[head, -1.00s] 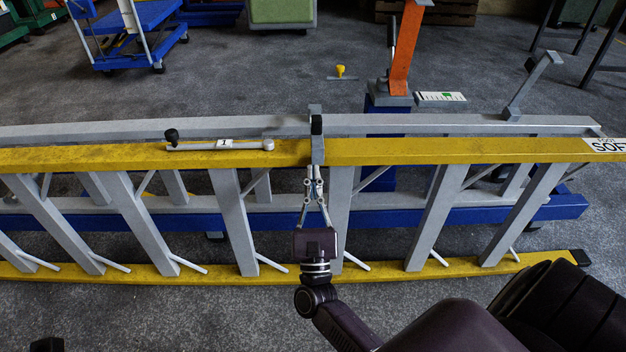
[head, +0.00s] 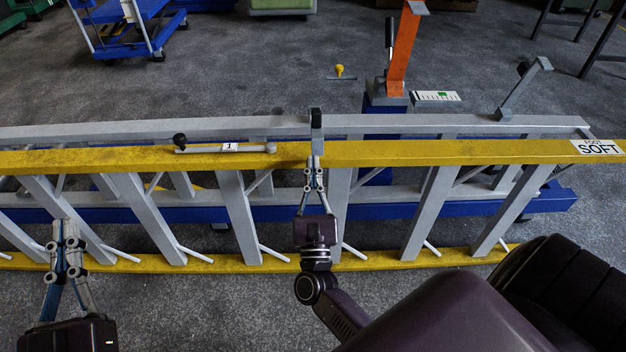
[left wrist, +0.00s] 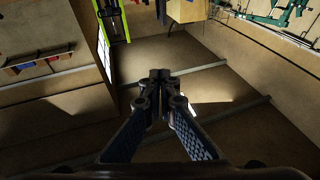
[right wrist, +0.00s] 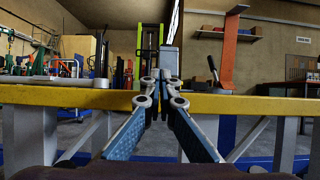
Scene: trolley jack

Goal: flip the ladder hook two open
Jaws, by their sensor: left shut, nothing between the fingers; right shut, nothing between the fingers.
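The ladder lies on its side, with a yellow rail (head: 420,153) towards me. A grey arm with a black knob and a label "1" (head: 229,147) lies along its top edge. A grey upright piece with a dark face (head: 316,122) stands at the rail's middle. Another grey arm (head: 524,88) slants up at the right with a dark end. No number two shows. My right gripper (head: 315,165) is shut just below the upright piece; contact is unclear. The right wrist view shows its closed fingertips (right wrist: 162,80) against the rail. My left gripper (head: 68,235) is shut and empty, low at the left.
A small yellow-topped object (head: 340,71) lies on the floor. A blue cart (head: 130,25) stands at the back left. Floor behind the ladder is largely clear.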

